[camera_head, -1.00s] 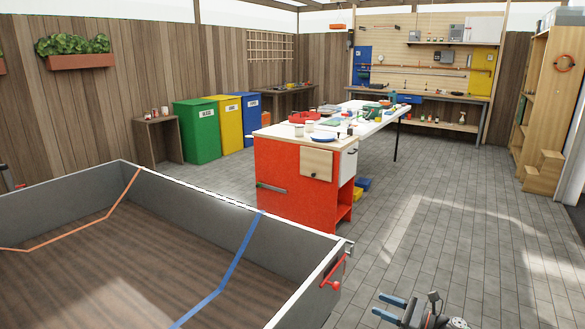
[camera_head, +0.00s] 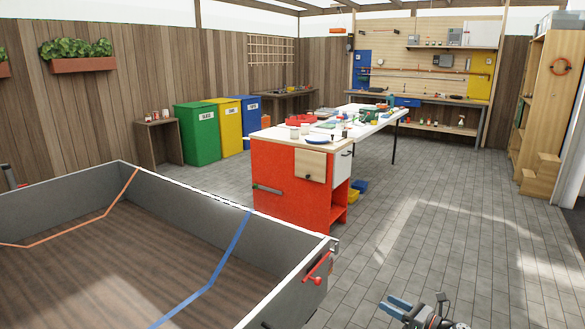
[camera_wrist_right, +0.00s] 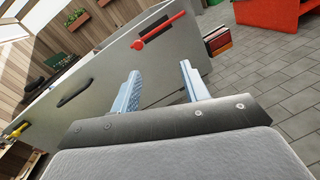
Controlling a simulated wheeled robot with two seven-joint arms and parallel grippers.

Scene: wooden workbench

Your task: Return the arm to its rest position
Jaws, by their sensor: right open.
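My right gripper (camera_head: 394,306) is at the bottom right of the head view, over the paved floor and to the right of the grey-walled trailer bed. In the right wrist view my right gripper (camera_wrist_right: 160,85) is open, with its two light blue fingers apart and nothing between them. The trailer wall (camera_wrist_right: 110,75) with its red latch handle (camera_wrist_right: 158,31) lies beyond the fingers there. My left gripper cannot be made out; only a small bit of an arm may show at the left edge of the head view.
The grey trailer bed (camera_head: 285,240) fills the lower left, with a red handle (camera_head: 318,268) at its corner. A red-fronted workbench (camera_head: 285,190) stands in the middle. Green (camera_head: 197,130), yellow and blue bins stand behind. The paved floor (camera_head: 440,220) at right is clear.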

